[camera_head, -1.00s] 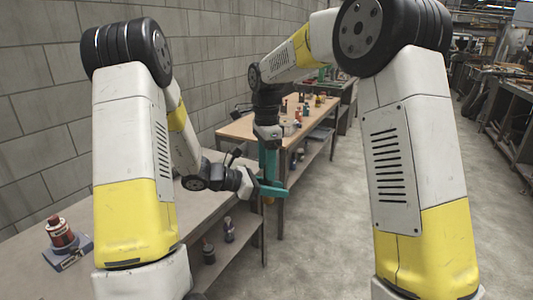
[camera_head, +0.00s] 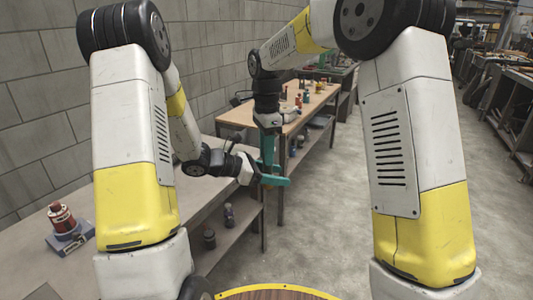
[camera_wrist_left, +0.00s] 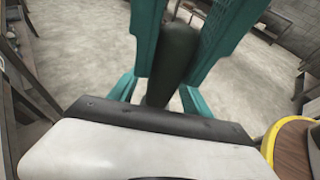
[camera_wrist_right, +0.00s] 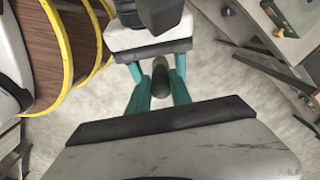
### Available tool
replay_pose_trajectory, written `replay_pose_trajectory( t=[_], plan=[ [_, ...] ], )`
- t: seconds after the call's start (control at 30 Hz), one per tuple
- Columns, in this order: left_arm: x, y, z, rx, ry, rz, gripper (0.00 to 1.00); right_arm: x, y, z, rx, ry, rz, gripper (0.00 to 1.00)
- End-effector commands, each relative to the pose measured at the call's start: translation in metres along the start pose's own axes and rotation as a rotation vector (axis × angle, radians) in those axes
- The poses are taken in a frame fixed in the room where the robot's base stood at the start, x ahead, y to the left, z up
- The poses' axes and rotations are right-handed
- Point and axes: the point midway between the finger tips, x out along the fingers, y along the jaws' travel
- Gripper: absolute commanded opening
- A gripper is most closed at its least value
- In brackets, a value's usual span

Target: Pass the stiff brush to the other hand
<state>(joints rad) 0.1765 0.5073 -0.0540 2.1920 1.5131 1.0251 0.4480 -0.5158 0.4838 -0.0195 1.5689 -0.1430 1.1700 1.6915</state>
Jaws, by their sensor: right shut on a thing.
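The stiff brush shows only as a dark, rounded handle (camera_wrist_left: 174,62) in the left wrist view and end-on (camera_wrist_right: 160,78) in the right wrist view. Its bristles are not visible. My right gripper (camera_head: 267,152) points down and is shut on the handle, a teal finger on each side. My left gripper (camera_head: 275,181) reaches in from the left, just below the right one. Its teal fingers are apart, one on each side of the handle; I cannot tell whether they touch it. In the head view the fingers hide the brush.
A round wooden table with a yellow rim (camera_head: 275,290) stands at the bottom, near me. A grey bench (camera_head: 130,222) along the left wall carries a red-and-black object (camera_head: 62,218) on a blue-grey block. A wooden workbench (camera_head: 238,115) with small items stands behind. Open floor lies to the right.

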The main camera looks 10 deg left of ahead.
Motion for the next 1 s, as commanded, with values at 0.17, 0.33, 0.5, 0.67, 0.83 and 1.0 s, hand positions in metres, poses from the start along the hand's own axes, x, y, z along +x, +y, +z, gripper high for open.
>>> replay_pose_trajectory(
  t=[0.17, 0.33, 0.5, 0.67, 0.83, 1.0],
  plan=[
    [-0.001, 0.0, 0.0, 0.0, 0.0, 0.001, 0.57, 0.0, 0.0, 0.0, 0.0, 0.0, 0.0, 0.0],
    [-0.017, 0.002, 0.0, 0.002, 0.0, 0.005, 0.57, 0.0, 0.0, 0.0, 0.0, 0.0, 0.001, 0.0],
    [-0.052, 0.002, 0.0, 0.002, 0.0, 0.007, 0.57, 0.0, 0.0, 0.0, 0.0, 0.0, 0.001, 0.0],
    [-0.086, 0.002, 0.0, 0.001, 0.001, 0.006, 0.57, 0.0, 0.0, 0.0, 0.0, 0.0, 0.001, 0.0],
    [-0.11, 0.001, 0.0, 0.001, 0.0, 0.003, 0.57, 0.0, 0.0, 0.0, 0.0, 0.0, 0.001, 0.0],
    [-0.119, -0.005, 0.004, 0.032, 0.012, -0.013, 0.57, 0.0, 0.0, 0.0, 0.0, 0.0, 0.001, 0.0]
  ],
)
